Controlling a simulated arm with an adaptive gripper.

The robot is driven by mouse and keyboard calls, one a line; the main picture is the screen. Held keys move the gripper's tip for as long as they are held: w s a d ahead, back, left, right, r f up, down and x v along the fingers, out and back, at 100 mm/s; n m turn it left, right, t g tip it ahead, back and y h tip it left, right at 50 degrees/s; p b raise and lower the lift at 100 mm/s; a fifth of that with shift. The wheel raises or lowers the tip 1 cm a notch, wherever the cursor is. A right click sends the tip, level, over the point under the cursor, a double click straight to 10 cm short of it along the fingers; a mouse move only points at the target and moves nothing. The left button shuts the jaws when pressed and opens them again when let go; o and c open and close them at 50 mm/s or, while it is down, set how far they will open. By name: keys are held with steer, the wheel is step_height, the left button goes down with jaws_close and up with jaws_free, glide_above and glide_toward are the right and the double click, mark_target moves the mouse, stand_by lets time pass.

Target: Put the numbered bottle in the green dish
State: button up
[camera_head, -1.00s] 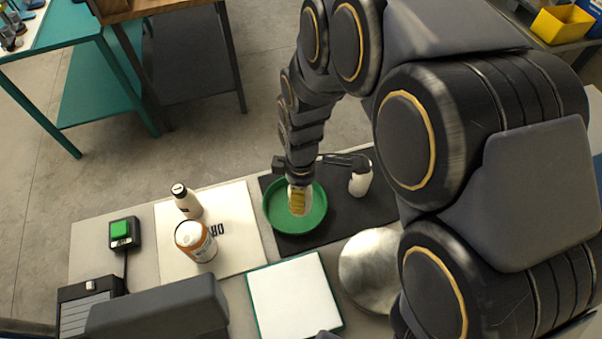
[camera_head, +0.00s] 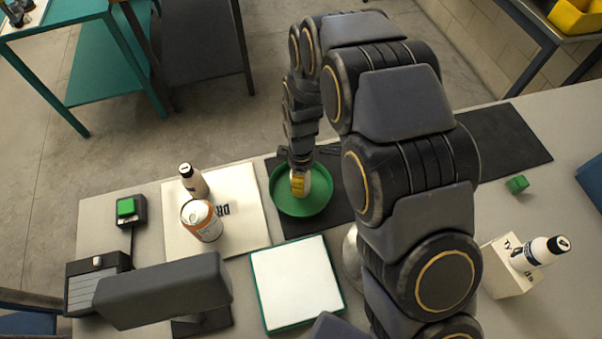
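A pale bottle with a yellow label (camera_head: 298,186) is over or in the round green dish (camera_head: 312,206), left of the dish's middle. Its number, if any, is too small to read. My gripper (camera_head: 299,161) is directly above it and covers its top. The fingers are too small and dark to show whether they hold the bottle. I cannot tell whether the bottle's base touches the dish. A third one (camera_head: 540,252) is at the right.
An orange-and-white can (camera_head: 201,222) is on the pale board (camera_head: 238,190). A white green-rimmed tray (camera_head: 295,282) lies in front of the dish. A green button box (camera_head: 127,209) is at far left. A pale block (camera_head: 508,268) is by the right bottle. My arm hides much of the middle.

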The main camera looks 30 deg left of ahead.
steer(key=o, duration=1.1)
steer(key=shift+f, duration=0.1)
steer(key=shift+c, duration=0.2)
step_height(320, 180, up, 12)
steer(key=shift+r, duration=0.2)
